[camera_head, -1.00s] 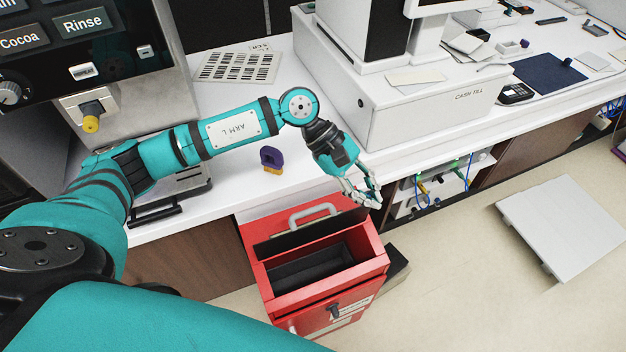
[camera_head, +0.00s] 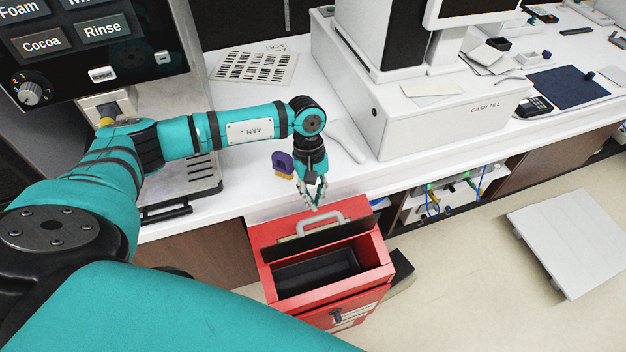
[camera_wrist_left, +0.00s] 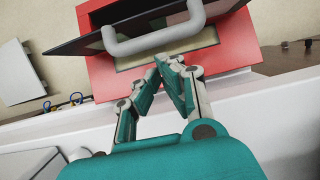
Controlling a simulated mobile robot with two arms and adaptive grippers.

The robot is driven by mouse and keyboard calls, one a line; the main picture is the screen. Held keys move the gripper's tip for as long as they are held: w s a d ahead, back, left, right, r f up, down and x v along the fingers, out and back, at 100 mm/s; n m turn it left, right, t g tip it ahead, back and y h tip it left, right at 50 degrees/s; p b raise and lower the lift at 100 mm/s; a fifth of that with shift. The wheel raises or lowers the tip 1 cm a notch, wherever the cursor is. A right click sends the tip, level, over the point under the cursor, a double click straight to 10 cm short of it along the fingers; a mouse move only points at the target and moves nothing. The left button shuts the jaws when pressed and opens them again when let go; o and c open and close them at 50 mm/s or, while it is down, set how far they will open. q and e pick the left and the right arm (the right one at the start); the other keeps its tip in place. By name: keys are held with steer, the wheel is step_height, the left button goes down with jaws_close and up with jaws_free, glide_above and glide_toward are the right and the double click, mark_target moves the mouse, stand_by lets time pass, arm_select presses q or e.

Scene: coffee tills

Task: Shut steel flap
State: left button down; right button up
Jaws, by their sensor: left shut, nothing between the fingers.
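The steel flap (camera_head: 318,240) is a dark panel with a light grey bar handle (camera_head: 310,223). It stands tilted up at the back of an open red box (camera_head: 290,290), and the dark well in front of it is uncovered. In the left wrist view the flap (camera_wrist_left: 113,30) and its handle (camera_wrist_left: 155,40) lie just beyond my fingertips. My left gripper (camera_head: 317,206) is shut and empty, just behind and above the handle on the counter side. Its closed fingertips also show in the left wrist view (camera_wrist_left: 168,62). My right gripper is not in view.
The white counter (camera_head: 225,215) runs behind the box. A purple and orange item (camera_head: 283,165) stands near its edge. A cash till (camera_head: 430,115) is at the back right, and a coffee machine (camera_head: 90,50) is at the left. A pale panel (camera_head: 570,240) lies on the floor.

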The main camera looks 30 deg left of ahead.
arm_select(q)
steer(key=shift+s+d+f, duration=0.1)
steer(key=shift+f, duration=0.3)
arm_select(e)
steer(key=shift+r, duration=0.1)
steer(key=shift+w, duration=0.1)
arm_select(q)
steer(key=shift+d+r, duration=0.1)
